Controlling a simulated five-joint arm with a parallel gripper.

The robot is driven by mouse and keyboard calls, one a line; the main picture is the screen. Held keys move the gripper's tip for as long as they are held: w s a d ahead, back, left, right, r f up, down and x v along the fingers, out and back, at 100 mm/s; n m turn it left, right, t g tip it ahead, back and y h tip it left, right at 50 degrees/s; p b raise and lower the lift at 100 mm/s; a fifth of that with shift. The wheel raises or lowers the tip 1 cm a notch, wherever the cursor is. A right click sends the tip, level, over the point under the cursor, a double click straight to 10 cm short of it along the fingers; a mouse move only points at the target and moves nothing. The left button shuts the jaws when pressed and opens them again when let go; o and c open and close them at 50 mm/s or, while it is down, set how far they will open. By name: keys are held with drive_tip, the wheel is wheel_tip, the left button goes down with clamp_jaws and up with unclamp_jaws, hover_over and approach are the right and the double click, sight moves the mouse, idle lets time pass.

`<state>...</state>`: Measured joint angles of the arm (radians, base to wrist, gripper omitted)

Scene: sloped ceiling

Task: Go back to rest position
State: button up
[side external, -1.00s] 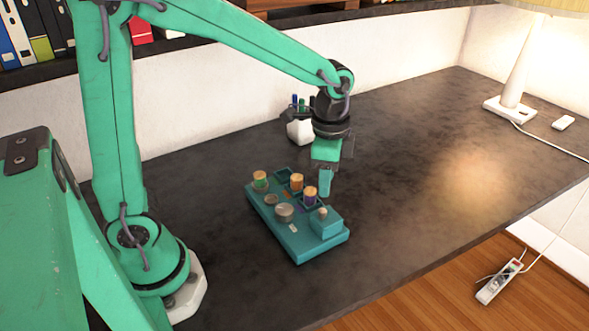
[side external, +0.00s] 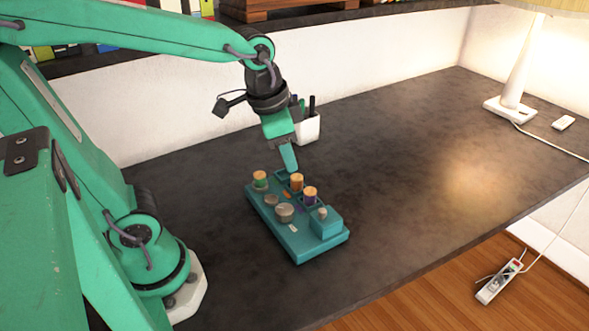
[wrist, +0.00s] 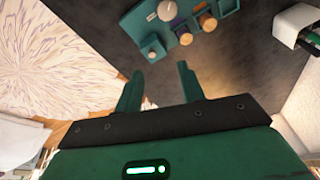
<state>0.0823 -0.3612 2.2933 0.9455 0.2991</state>
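My gripper (side external: 289,158) hangs above the back edge of the teal tray (side external: 304,248) in the side external view, tilted down to the right. In the wrist view my gripper (wrist: 160,85) shows two green fingers spread apart with nothing between them. The teal tray (wrist: 143,16) is beyond the fingers in the wrist view. It carries a green-banded cylinder (side external: 260,180), an orange cylinder (side external: 296,182) and a purple-banded cylinder (side external: 310,196), all upright with light tops. A round grey knob (side external: 284,211) sits in its middle.
A white pen cup (side external: 308,130) stands behind my gripper near the wall; it also shows in the wrist view (wrist: 294,24). A lamp (side external: 515,75) and a small white box (side external: 563,122) are at the back right. The table's right half is clear.

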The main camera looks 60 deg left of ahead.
drive_tip(key=s+a+r+n+t, duration=0.1)
drive_tip(key=s+a+n+t, duration=0.1)
drive_tip(key=s+n, duration=0.2)
drive_tip(key=shift+s+a+r+t, duration=0.2)
drive_tip(key=shift+s+r+t, duration=0.15)
drive_tip(key=shift+s, duration=0.8)
